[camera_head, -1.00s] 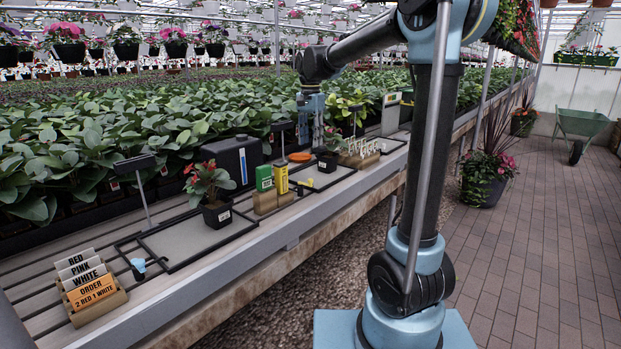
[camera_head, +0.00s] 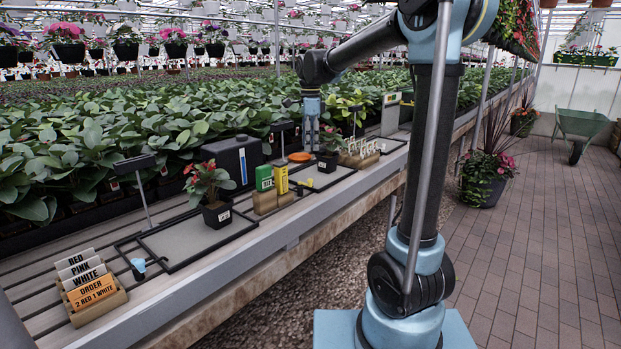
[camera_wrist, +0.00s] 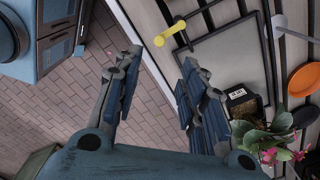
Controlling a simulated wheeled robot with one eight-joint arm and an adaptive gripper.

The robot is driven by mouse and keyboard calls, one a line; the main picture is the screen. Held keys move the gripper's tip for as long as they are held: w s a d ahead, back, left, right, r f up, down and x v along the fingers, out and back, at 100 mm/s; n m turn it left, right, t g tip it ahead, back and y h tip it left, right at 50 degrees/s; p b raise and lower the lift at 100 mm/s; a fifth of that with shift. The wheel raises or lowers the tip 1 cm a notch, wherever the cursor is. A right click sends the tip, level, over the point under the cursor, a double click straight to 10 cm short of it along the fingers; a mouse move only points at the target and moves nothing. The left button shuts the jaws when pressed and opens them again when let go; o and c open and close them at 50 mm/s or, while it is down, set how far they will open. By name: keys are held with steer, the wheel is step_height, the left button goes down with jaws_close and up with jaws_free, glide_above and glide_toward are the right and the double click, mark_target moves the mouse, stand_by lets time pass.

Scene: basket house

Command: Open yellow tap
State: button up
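The yellow tap (camera_head: 307,183) sits at the front left edge of the second tray on the bench in the head view. In the wrist view its yellow handle (camera_wrist: 170,33) is at the upper middle, beyond my fingertips and apart from them. My gripper (camera_wrist: 155,72) is open and empty there, with its two fingers spread. In the head view my gripper (camera_head: 311,142) hangs over the bench behind the tap, beside a small potted plant (camera_head: 328,158).
A blue tap (camera_head: 138,266) is at the nearer tray (camera_head: 190,240). An orange dish (camera_head: 299,157) and a dark tank (camera_head: 236,161) are farther back.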

step_height(320, 180, down, 13)
steer(key=shift+f, duration=0.1)
stand_by(0.4)
jaws_close()
